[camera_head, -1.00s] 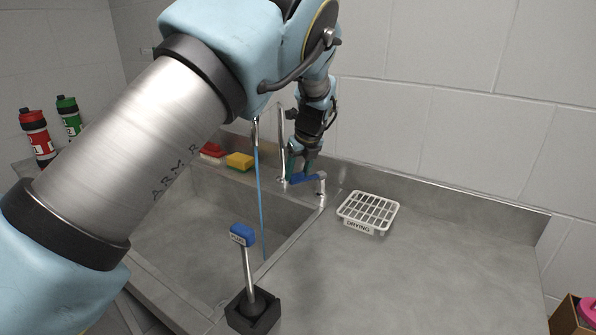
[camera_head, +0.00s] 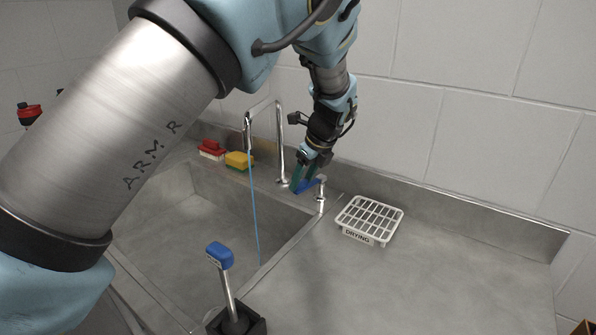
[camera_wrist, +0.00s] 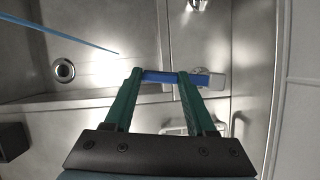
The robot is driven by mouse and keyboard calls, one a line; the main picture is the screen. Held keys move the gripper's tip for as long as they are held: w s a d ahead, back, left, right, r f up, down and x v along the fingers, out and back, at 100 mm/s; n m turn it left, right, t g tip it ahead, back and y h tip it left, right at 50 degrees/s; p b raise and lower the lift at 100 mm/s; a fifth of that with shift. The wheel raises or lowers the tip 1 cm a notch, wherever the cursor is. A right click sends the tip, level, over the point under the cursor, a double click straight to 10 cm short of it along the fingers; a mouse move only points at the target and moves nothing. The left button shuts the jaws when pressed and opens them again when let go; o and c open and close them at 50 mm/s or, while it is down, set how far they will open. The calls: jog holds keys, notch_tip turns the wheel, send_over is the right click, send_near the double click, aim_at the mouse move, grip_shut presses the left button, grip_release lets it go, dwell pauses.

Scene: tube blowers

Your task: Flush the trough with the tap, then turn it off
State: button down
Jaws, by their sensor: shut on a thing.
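The chrome tap (camera_head: 279,140) arches over the trough (camera_head: 172,215). A thin blue stream of water (camera_head: 254,200) falls from its spout into the trough. The stream also shows in the wrist view (camera_wrist: 90,42), with the round drain (camera_wrist: 63,70) at left. The tap's blue lever (camera_head: 310,185) sits on a short chrome post (camera_head: 320,199) right of the spout. My gripper (camera_wrist: 160,77) is shut on the blue lever, its green fingers on either side of it. In the head view, my gripper (camera_head: 302,184) partly covers the lever.
A white drying rack (camera_head: 369,218) stands on the counter to the right. A yellow sponge (camera_head: 238,161) and a red item (camera_head: 211,150) lie behind the trough. A blue-headed brush (camera_head: 220,256) stands in a black holder at the front. The right counter is mostly clear.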

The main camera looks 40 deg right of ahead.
jog(key=shift+s+d+n+y+p, duration=0.15)
jog(key=shift+s+n+y+p, duration=0.2)
jog(key=shift+s+n, duration=0.45)
jog(key=shift+w, duration=0.1)
jog(key=shift+c, duration=1.1)
grip_release()
jog(key=shift+r, duration=0.1)
jog(key=b+v, duration=0.3)
jog(key=v, duration=0.7)
jog(key=shift+r, duration=0.35)
